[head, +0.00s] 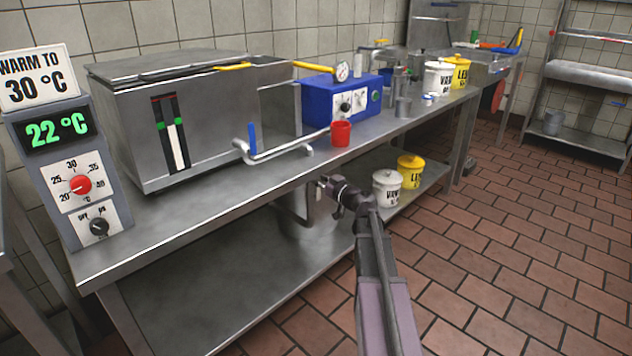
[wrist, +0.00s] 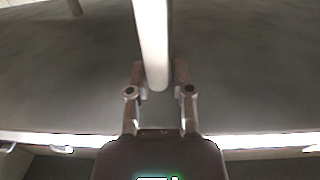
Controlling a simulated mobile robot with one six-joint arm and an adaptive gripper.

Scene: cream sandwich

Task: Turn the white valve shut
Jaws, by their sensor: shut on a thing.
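A white bar, the handle of the white valve (wrist: 152,45), runs down from the top of the wrist view and ends between my fingers. My gripper (wrist: 156,80) is shut on its lower end, one finger on each side.
A steel table (head: 215,217) bears a large steel tank (head: 215,145), a blue box (head: 330,110) and a red cup (head: 341,133) near its front edge. White (head: 387,190) and yellow (head: 410,172) buckets stand on the lower shelf right of my gripper.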

